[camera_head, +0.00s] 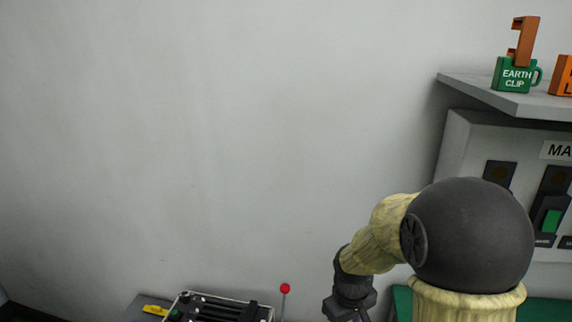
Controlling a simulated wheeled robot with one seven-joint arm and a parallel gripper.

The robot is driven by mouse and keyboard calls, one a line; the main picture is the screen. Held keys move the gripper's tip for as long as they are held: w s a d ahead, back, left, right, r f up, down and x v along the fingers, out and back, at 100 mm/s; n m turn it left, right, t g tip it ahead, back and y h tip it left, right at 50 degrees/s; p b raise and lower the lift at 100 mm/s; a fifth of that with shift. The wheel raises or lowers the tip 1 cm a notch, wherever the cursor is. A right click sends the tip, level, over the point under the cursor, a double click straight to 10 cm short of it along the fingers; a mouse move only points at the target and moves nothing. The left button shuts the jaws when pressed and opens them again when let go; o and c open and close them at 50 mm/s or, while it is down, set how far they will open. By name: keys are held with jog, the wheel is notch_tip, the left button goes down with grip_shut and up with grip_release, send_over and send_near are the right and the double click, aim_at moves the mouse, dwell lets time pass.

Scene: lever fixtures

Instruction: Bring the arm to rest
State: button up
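My arm reaches up from the bottom right in the head view, with a large dark round joint and pale yellow links. It bends left and down to a dark wrist part that runs off the bottom edge. My gripper's fingers are not visible, being below the frame.
A lever with a red ball (285,288) stands beside a black slotted unit (215,308) at the bottom. A yellow item (155,310) lies left of it. The wall is bare.

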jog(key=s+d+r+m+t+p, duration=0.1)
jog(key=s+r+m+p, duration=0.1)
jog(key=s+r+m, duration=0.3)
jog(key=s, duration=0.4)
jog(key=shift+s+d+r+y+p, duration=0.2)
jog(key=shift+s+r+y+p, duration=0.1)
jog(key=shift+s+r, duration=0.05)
